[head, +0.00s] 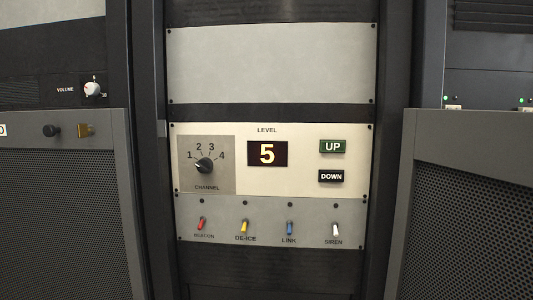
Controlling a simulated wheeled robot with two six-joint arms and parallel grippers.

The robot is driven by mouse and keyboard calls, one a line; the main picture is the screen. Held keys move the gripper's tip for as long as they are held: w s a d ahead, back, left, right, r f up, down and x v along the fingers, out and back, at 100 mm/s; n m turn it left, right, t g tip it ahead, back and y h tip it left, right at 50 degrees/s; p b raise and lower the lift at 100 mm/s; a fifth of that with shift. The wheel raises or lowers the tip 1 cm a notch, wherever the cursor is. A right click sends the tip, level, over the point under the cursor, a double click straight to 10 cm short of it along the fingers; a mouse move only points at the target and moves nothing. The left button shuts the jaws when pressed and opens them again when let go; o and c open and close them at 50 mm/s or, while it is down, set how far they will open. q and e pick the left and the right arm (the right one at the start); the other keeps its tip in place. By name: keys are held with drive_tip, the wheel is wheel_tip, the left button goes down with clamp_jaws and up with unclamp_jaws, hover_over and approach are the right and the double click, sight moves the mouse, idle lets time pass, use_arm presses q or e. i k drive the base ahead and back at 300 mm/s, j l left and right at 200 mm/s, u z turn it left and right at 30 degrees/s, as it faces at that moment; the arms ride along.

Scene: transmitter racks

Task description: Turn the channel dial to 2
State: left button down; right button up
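The channel dial (204,166) is a round black knob on a grey square plate (224,181) at the left of the cream panel. The numbers 1, 2, 3 and 4 run in an arc above it, and CHANNEL is printed below. Its pointer appears to be turned to the upper left, towards 1, but the mark is small. Neither of my grippers is in the head view, and nothing touches the dial.
Right of the dial are a LEVEL display (267,154) reading 5, a green UP button (333,146) and a black DOWN button (331,177). Below are several toggle switches, including red BEACON (201,224). A VOLUME knob (93,89) is at far left. Side racks project on both sides.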

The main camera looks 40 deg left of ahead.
sight(205, 165)
drive_tip(key=u, duration=1.5)
